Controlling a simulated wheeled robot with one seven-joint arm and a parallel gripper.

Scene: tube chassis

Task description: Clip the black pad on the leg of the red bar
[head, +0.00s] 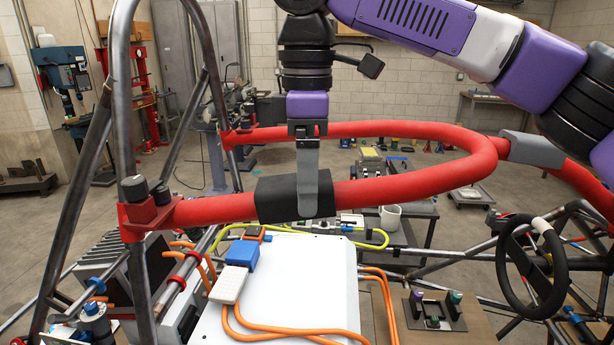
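The red bar (215,210) is a thick red tube that runs across the middle of the head view and loops back at the right. The black pad (278,200) sits around the near leg of the bar, left of its middle. My gripper (317,205) hangs straight down over the pad. The pad's rear and underside are hidden.
A grey sleeve (532,150) sits on the red tube at right. Below are a white panel (290,290), a blue connector (242,255) and orange cables (290,330). A black steering wheel (531,267) stands at right. Dark chassis tubes (85,190) rise at left.

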